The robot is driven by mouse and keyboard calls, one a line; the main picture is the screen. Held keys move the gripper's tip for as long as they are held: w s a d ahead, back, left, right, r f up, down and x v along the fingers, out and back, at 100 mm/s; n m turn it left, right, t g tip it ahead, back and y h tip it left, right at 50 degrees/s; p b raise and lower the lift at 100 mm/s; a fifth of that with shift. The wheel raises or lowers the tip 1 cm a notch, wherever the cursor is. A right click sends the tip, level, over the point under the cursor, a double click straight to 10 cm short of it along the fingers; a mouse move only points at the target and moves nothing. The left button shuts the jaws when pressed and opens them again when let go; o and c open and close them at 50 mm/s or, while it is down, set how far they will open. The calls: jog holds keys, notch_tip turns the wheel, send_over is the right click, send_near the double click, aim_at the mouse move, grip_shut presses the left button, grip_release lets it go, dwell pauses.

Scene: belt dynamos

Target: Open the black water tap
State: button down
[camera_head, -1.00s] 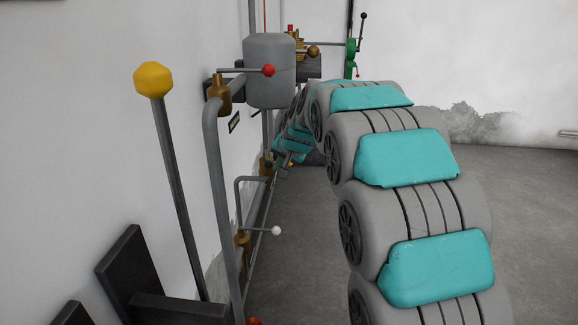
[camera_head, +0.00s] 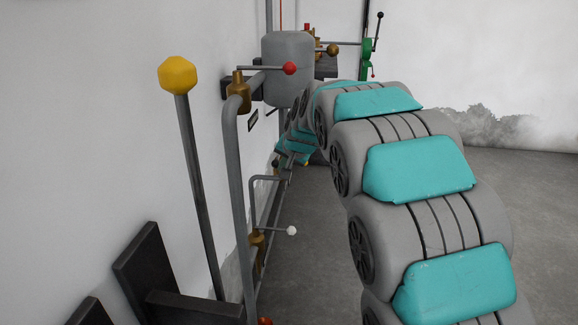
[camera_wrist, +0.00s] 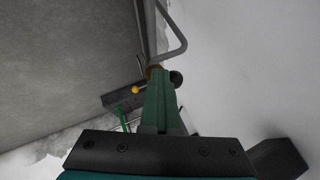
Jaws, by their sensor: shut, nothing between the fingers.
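A round black knob (camera_wrist: 176,78) shows in the wrist view, just right of my gripper's tip, beside a brass fitting (camera_wrist: 152,70) on a bent grey pipe (camera_wrist: 180,38). It looks like the black tap's handle end; the rest of that tap is hidden behind my fingers. My gripper (camera_wrist: 157,75) is shut and empty, its green fingers pointing at the fitting. I cannot tell whether the fingers touch the knob. In the head view my arm hides the gripper; a small dark knob (camera_head: 275,162) shows low by the wall, left of the arm's far end.
A red-knobbed tap (camera_head: 289,68) is by a grey tank (camera_head: 287,70). A white-knobbed tap (camera_head: 291,230) is lower on the wall pipes. A yellow-topped lever (camera_head: 178,76) and black brackets (camera_head: 150,265) stand near left. A green valve (camera_head: 367,52) is farther back. Floor at right is clear.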

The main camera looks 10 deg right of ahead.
dwell(0.3)
jog(key=s+d+r+b, duration=0.2)
jog(key=s+d+r, duration=0.2)
jog(key=s+r, duration=0.4)
jog(key=s+d+f+n+g, duration=0.1)
jog(key=s+f+g, duration=0.2)
jog(key=s, duration=1.1)
jog(key=s+d+f+n+g+h, duration=0.1)
jog(key=s+d+f+n+g, duration=0.1)
jog(key=s+f, duration=0.8)
jog(key=s+d+f+n+g+h, duration=0.1)
jog(key=s+f+g, duration=0.3)
jog(key=s, duration=1.6)
notch_tip(320, 180, down, 3)
jog(key=shift+s+d+f+n, duration=0.1)
jog(key=shift+s+d+n, duration=0.15)
jog(key=shift+d+n, duration=0.45)
